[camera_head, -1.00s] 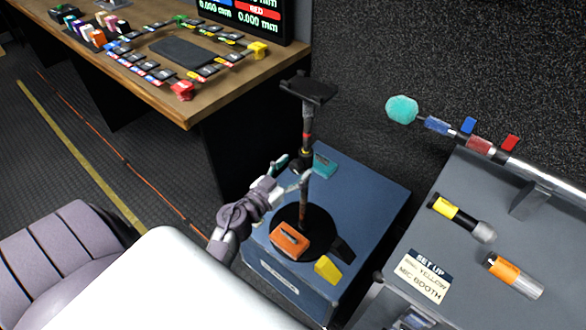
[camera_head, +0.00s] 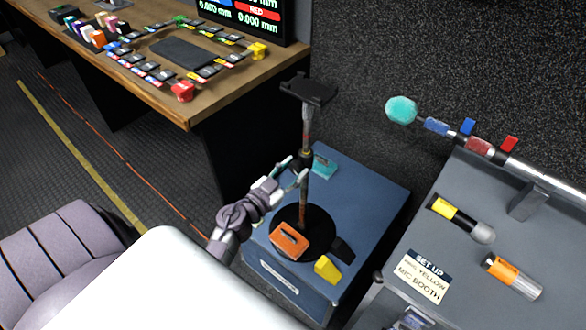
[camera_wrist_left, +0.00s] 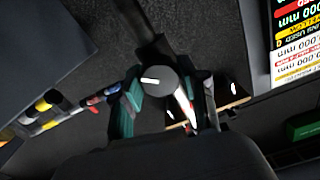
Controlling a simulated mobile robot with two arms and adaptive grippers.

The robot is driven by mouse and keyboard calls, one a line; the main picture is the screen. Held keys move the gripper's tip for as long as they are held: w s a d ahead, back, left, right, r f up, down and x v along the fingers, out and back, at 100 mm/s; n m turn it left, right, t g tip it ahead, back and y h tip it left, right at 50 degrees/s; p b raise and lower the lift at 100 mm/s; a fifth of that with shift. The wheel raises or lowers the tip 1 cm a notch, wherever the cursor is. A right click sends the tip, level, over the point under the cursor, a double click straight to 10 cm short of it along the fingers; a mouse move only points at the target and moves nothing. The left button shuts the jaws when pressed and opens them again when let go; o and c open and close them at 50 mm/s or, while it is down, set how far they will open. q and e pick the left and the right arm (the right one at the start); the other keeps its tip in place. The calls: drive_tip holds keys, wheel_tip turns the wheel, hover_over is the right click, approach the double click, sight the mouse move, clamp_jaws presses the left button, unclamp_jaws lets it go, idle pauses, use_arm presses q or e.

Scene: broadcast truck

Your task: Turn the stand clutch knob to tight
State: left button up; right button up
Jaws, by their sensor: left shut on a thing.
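The stand (camera_head: 306,190) is a thin upright pole with a dark plate on top and a round black base on a blue case. A dark collar shows partway up the pole. My left gripper (camera_head: 295,170) reaches the pole from the left at about that collar. In the left wrist view the clutch knob (camera_wrist_left: 157,82) is a round grey disc with a white mark, lying between the teal-padded fingers of my left gripper (camera_wrist_left: 170,92). The fingers are shut on it. The knob is too small to make out in the head view. My right gripper is out of view.
A grey case (camera_head: 470,262) with a label stands right. A wooden desk (camera_head: 150,85) is behind left.

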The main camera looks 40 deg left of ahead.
use_arm(q)
drive_tip(key=m, duration=0.2)
drive_tip(key=shift+m, duration=0.4)
drive_tip(key=m, duration=0.3)
drive_tip(key=shift+m, duration=0.3)
drive_tip(key=m+b, duration=0.1)
drive_tip(key=m, duration=0.5)
drive_tip(key=shift+f, duration=0.15)
drive_tip(key=m+b, duration=0.1)
drive_tip(key=m, duration=0.3)
drive_tip(key=m+b, duration=0.1)
drive_tip(key=m, duration=0.2)
drive_tip(key=shift+m, duration=0.3)
drive_tip(key=m+b, duration=0.1)
drive_tip(key=m, duration=0.2)
drive_tip(key=shift+m+b, duration=0.35)
drive_tip(key=shift+m, duration=1.45)
